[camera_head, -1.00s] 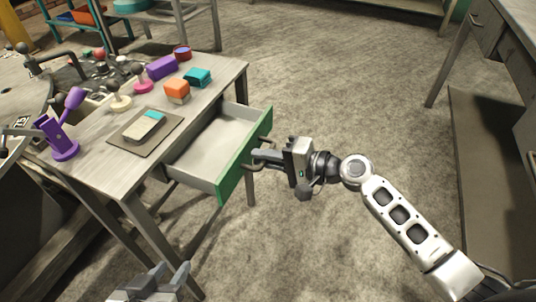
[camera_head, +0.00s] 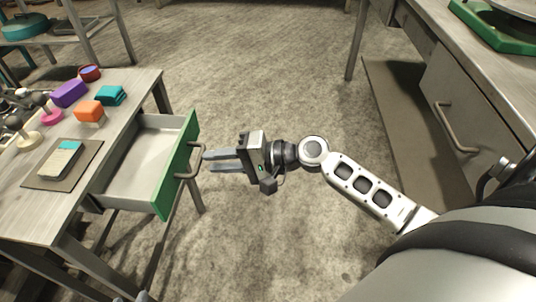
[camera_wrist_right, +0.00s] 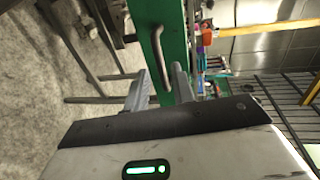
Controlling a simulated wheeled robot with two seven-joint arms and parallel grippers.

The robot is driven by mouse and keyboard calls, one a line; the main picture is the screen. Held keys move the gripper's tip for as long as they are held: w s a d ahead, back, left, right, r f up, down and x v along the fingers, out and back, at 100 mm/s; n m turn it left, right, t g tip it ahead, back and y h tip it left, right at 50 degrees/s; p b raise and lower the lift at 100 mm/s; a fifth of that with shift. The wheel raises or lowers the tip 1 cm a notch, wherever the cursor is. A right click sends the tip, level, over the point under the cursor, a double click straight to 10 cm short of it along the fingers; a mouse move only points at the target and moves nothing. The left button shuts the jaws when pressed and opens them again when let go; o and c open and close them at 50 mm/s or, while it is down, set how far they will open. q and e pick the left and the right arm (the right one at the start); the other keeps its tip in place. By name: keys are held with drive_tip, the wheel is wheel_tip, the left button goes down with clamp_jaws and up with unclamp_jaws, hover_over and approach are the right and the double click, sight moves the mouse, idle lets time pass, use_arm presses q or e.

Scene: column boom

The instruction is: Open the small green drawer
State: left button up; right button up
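The small drawer with the green front (camera_head: 177,172) stands pulled out of the grey table, and its pale empty inside (camera_head: 146,158) shows. Its bar handle (camera_head: 190,161) is on the green front; the handle also shows in the right wrist view (camera_wrist_right: 160,55). My right gripper (camera_head: 206,161) is to the right of the handle, its two fingers parted with nothing between them. In the right wrist view the fingers (camera_wrist_right: 160,78) point toward the green front, with the handle just ahead of them.
The table (camera_head: 32,228) carries an orange block (camera_head: 89,109), a teal block (camera_head: 110,95), a purple block (camera_head: 69,93) and a board (camera_head: 76,172). A grey cabinet (camera_head: 462,95) with a handle stands at the right. The floor between is clear.

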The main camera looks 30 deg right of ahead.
use_arm(q)
drive_tip(key=shift+w+r, duration=0.1)
drive_tip(key=shift+w, duration=0.2)
use_arm(e)
drive_tip(key=v, duration=1.1)
use_arm(q)
drive_tip(key=shift+s, duration=0.1)
use_arm(e)
drive_tip(key=shift+d, duration=0.1)
